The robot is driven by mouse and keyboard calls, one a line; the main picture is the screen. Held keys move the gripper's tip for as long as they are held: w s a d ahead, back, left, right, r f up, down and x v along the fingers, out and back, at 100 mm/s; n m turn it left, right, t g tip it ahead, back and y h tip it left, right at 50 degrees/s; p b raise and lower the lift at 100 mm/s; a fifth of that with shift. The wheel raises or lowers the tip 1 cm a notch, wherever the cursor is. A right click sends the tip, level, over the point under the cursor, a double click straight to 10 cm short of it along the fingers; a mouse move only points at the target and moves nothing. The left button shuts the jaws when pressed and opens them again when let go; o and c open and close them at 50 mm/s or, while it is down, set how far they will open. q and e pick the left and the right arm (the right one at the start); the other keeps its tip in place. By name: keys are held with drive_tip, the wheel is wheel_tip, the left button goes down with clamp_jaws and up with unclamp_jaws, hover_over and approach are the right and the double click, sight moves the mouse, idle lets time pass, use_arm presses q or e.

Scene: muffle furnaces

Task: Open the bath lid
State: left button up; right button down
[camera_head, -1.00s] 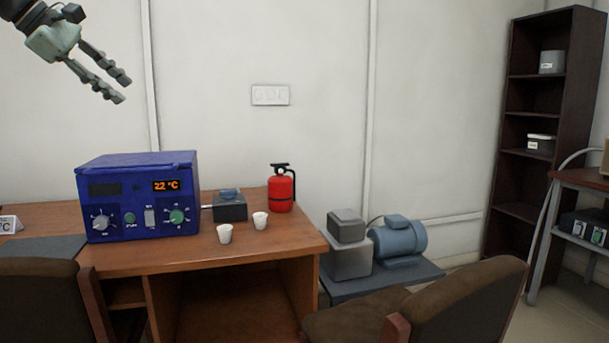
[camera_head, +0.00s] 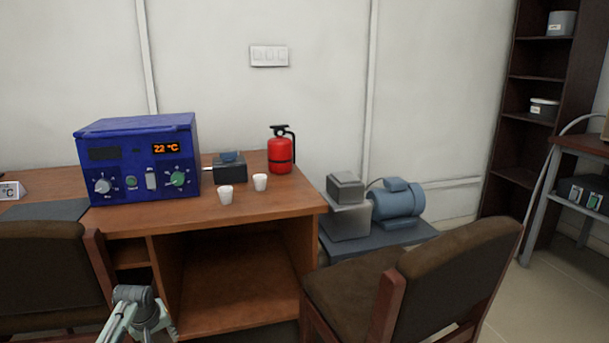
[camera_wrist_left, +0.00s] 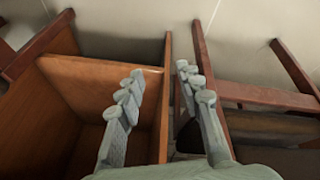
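The blue bath box (camera_head: 138,160) stands on the wooden desk, its front showing an orange 22 °C display and several knobs. Its lid (camera_head: 135,126) is the flat blue top and looks closed. My left gripper (camera_wrist_left: 160,73) is open and empty in the left wrist view, its two fingers apart over the floor between brown furniture parts. In the head view, a pale part of my left arm or gripper shows at the bottom edge, below and in front of the desk, well apart from the bath. My right gripper is not in view.
Brown chairs (camera_head: 420,285) flank the desk front. A blue motor (camera_head: 398,203) is on a low platform to the right.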

use_arm(q)
drive_tip(key=s+d+f+m+g, duration=0.1)
drive_tip(key=s+d+f+m, duration=0.15)
drive_tip(key=s+f, duration=0.7)
drive_tip(key=s+d+f+m, duration=0.25)
drive_tip(key=s+f, duration=0.45)
drive_tip(key=s, duration=0.5)
drive_tip(key=s+d+f+m, duration=0.1)
drive_tip(key=s+f+m, duration=0.1)
drive_tip(key=s, duration=0.7)
drive_tip(key=s+d+f+m, duration=0.2)
drive_tip(key=s+f, duration=0.1)
drive_tip(key=s, duration=0.6)
drive_tip(key=shift+s+d+f+g, duration=0.2)
drive_tip(key=shift+s+d+g, duration=0.05)
drive_tip(key=shift+d+g, duration=0.05)
drive_tip(key=shift+a, duration=0.1)
